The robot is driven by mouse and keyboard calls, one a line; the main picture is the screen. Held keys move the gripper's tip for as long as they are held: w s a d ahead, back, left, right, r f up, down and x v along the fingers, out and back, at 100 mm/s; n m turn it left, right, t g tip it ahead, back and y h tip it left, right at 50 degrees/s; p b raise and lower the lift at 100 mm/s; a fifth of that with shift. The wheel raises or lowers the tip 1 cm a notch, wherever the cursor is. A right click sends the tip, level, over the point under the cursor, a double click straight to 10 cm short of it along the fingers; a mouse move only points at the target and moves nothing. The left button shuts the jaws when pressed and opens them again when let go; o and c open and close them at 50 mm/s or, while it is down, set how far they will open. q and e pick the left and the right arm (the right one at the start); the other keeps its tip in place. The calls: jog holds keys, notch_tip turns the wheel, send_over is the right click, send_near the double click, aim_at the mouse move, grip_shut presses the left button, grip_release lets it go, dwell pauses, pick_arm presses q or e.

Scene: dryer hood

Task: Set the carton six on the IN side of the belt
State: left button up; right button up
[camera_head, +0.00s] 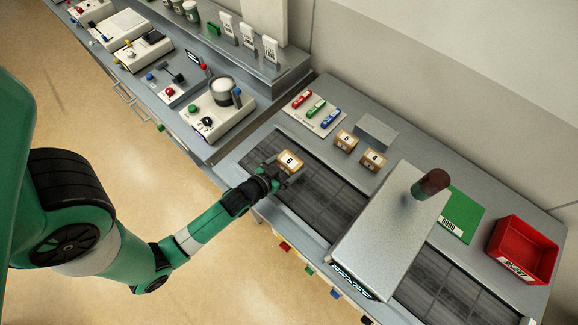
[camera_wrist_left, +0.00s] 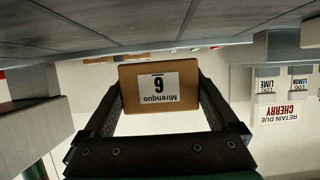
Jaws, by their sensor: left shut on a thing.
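Carton six (camera_head: 291,161) is a small brown box with a white label marked 6. My left gripper (camera_head: 274,174) is shut on it over the left end of the dark belt (camera_head: 320,199), the end left of the grey dryer hood (camera_head: 390,235). In the left wrist view the carton (camera_wrist_left: 158,87) sits between both fingers, its label upside down. The belt surface shows at the top of that view, close to the carton; I cannot tell whether they touch. My right gripper is not in view.
Cartons 5 (camera_head: 346,141) and 4 (camera_head: 373,160) stand behind the belt, near a grey block (camera_head: 377,131) and a rack of coloured pieces (camera_head: 318,110). A green GOOD pad (camera_head: 460,215) and a red bin (camera_head: 524,250) lie right of the hood. The belt between carton six and the hood is clear.

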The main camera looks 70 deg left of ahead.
aim_at(288, 169)
pick_arm(q)
jog(key=shift+a+f+b, duration=0.15)
jog(key=shift+f+b, duration=0.1)
jog(key=shift+f, duration=0.65)
jog(key=shift+a+f+b, duration=0.15)
jog(key=shift+f+b, duration=0.1)
jog(key=shift+f, duration=0.65)
jog(key=shift+f, duration=0.2)
jog(key=o, duration=1.1)
jog(key=shift+s, duration=0.1)
jog(key=shift+r, duration=0.25)
jog(key=shift+s+d, duration=0.2)
jog(key=shift+s, duration=0.05)
jog(key=b+v, duration=0.1)
jog(key=v, duration=0.9)
jog(key=shift+s+d+f, duration=0.1)
jog(key=shift+s+d, duration=0.05)
jog(key=shift+s, duration=0.05)
jog(key=shift+s+d+r, duration=0.15)
jog(key=shift+s+r, duration=0.2)
